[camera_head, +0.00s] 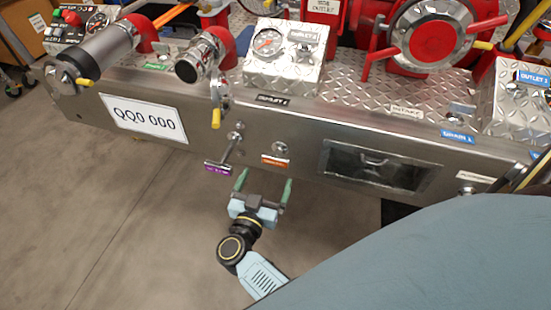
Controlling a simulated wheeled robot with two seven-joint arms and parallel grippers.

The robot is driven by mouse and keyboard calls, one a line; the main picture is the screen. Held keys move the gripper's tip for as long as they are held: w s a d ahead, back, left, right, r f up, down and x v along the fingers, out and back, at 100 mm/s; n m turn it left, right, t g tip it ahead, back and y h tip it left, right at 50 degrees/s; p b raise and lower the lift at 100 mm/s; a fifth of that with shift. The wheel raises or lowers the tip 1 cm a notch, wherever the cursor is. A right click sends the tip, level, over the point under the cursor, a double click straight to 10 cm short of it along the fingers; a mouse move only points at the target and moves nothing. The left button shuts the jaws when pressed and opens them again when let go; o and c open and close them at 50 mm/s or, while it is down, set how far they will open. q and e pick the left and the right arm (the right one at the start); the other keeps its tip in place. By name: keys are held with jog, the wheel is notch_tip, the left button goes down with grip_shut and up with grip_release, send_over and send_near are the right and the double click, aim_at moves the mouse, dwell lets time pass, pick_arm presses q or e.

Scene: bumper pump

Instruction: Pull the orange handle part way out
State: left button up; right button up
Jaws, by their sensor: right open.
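The orange handle (274,160) shows as a small orange-faced piece on the front of the metal bumper, just below a round silver fitting. It sits close to the panel. My right gripper (264,184) is open, with its two green fingers pointing toward the bumper. It is just below the orange handle in the picture, with the fingers spread to either side of it. I see nothing between the fingers, and contact with the handle does not show. My left gripper is not in view.
A purple-faced handle (217,168) sticks out on a rod to the left, near my right gripper. A yellow-tipped lever (216,118) hangs above it. A recessed compartment (375,165) lies to the right. The grey floor (110,220) at the left is clear.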

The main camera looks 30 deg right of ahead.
aim_at(275, 159)
jog(key=b+x, duration=0.2)
jog(key=x, duration=0.6)
jog(key=shift+f, duration=0.1)
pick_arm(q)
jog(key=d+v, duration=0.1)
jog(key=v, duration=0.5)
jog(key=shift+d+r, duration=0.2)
pick_arm(e)
jog(key=shift+w+d, duration=0.45)
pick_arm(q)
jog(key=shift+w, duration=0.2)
pick_arm(e)
jog(key=shift+c, duration=0.4)
jog(key=c, duration=1.3)
